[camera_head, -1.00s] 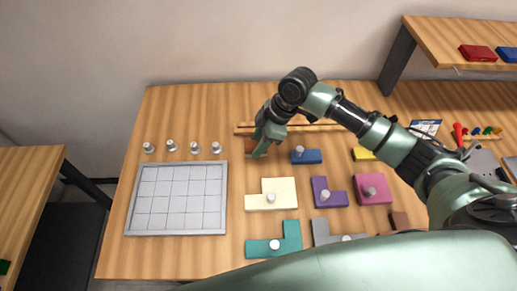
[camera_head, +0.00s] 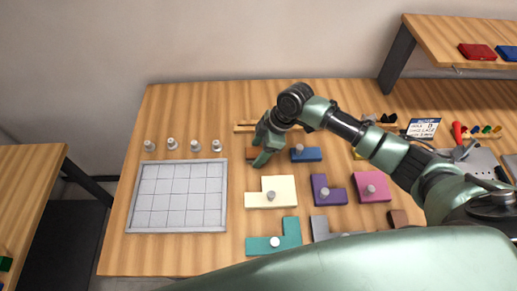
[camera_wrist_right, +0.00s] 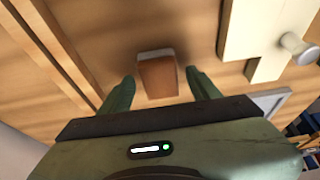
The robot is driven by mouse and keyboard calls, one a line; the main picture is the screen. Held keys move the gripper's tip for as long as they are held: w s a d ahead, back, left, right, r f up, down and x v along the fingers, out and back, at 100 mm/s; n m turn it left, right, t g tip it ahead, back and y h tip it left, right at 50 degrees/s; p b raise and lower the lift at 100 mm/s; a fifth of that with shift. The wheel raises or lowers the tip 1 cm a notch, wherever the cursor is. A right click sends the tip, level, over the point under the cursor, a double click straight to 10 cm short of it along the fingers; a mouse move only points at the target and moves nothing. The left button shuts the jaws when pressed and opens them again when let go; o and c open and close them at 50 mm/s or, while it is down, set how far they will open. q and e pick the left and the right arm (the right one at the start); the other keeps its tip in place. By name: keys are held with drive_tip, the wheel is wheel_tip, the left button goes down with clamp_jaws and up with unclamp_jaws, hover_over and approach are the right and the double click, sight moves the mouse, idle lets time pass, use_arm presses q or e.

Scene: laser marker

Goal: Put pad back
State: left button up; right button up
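A small brown block with a pale grey face at its far end, likely the pad, shows in the right wrist view (camera_wrist_right: 158,76). In the head view it is an orange-brown patch (camera_head: 251,153), partly hidden by my right gripper. My right gripper (camera_head: 260,160) points down at it on the wooden table (camera_head: 180,101). In the right wrist view the two green fingers of my right gripper (camera_wrist_right: 160,90) are open, one on each side of the block, with gaps between. My left gripper is not in view.
A blue knobbed piece (camera_head: 312,156) lies just right of the gripper, and a cream one (camera_head: 283,186) below it. Left are a grid tray (camera_head: 180,196) and several small metal pegs (camera_head: 171,144).

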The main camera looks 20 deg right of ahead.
drive_tip(key=shift+r, duration=0.15)
drive_tip(key=b+v, duration=0.2)
drive_tip(key=v, duration=1)
